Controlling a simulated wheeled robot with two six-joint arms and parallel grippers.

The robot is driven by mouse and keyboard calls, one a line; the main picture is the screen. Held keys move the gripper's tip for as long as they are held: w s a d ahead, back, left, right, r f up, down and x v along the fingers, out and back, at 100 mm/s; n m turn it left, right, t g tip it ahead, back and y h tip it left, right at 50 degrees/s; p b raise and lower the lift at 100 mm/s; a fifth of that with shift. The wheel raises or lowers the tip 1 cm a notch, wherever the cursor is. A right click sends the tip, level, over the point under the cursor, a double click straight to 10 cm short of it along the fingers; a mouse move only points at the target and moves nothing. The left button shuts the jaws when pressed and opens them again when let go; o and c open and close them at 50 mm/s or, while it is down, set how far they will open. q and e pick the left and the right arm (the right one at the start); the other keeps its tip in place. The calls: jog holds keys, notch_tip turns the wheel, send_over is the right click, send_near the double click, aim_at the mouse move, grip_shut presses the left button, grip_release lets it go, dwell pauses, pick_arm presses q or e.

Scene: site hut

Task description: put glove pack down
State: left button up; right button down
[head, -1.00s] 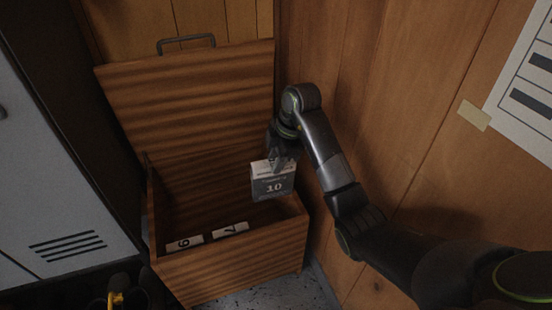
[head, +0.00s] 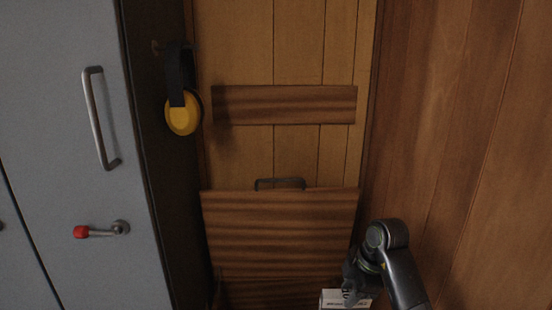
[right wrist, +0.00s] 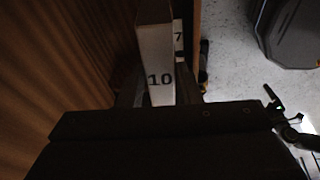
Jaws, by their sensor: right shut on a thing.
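My right gripper (head: 358,284) is shut on the glove pack (head: 334,298), a pale box at the bottom edge of the head view, mostly cut off there. In the right wrist view the pack (right wrist: 154,45) stands between the fingers (right wrist: 158,92) with the number 10 on its near end. It is held over the open wooden chest, whose raised lid (head: 280,232) shows in the head view. Another pack marked 7 (right wrist: 178,38) lies beyond it, beside the chest wall (right wrist: 194,25). The chest's inside is mostly out of the head view. My left gripper is not in view.
A grey locker (head: 60,160) with a bar handle and a red-tipped lever (head: 82,232) stands left. Yellow ear defenders (head: 183,115) hang beside it. A wooden board (head: 285,105) is on the back wall above the lid. A plank wall (head: 460,150) closes the right side.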

pick_arm(q)
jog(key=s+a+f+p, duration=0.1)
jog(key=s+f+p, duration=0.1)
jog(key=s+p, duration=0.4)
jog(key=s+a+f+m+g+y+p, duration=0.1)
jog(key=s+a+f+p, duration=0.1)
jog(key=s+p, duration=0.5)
jog(key=p, duration=0.2)
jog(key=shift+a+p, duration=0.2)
jog(key=shift+p, duration=0.2)
